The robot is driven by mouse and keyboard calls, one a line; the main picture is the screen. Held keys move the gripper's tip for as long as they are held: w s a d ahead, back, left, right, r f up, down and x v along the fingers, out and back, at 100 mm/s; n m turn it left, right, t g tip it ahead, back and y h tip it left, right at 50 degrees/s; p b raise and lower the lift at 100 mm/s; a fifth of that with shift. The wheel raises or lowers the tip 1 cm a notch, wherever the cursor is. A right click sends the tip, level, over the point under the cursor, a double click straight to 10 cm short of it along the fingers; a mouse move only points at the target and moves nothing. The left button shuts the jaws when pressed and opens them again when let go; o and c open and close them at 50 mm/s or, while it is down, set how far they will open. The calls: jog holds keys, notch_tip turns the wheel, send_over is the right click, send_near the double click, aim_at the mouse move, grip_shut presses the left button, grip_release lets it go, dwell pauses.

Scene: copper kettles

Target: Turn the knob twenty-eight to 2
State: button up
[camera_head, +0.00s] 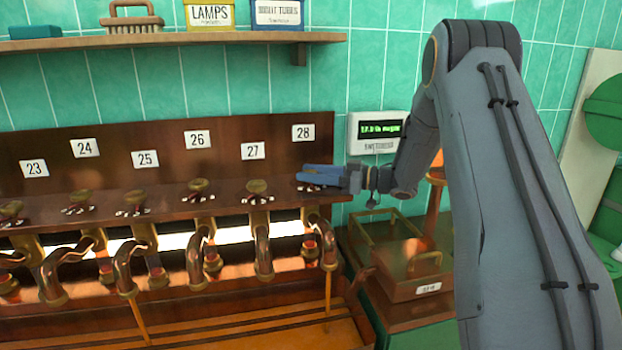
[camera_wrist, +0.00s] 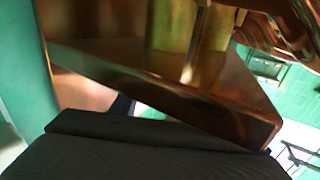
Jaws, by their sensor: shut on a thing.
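The plate marked 28 (camera_head: 303,132) is at the right end of the dark wooden panel in the head view. Under it, my blue gripper (camera_head: 304,175) is shut on knob twenty-eight, reaching in from the right. The knob itself is hidden behind the jaws. Only a little of its pale dial marks (camera_head: 309,189) shows below them, too small to read, so I cannot tell the setting. In the wrist view a dark part of my gripper fills the bottom, and the jaw tips and knob cannot be made out.
Knob twenty-seven (camera_head: 258,188) is close on the left, with more knobs beyond it. Copper pipes (camera_head: 263,250) run below. A small green-lit display (camera_head: 380,130) hangs on the tiled wall just right. A shelf (camera_head: 170,41) runs above. Brown trays (camera_head: 415,275) stand below my arm.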

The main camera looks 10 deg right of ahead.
jog(key=shift+w+n+g+y+b, duration=0.1)
jog(key=shift+n+g+y+b, duration=0.35)
jog(key=shift+n+g, duration=0.4)
jog(key=shift+r+g, duration=0.1)
jog(key=shift+g, duration=0.35)
jog(key=o, duration=1.1)
jog(key=shift+c, duration=0.2)
jog(key=shift+d, duration=0.1)
jog(key=b+v, duration=0.2)
jog(key=v, duration=0.5)
jog(key=shift+d+b, duration=0.3)
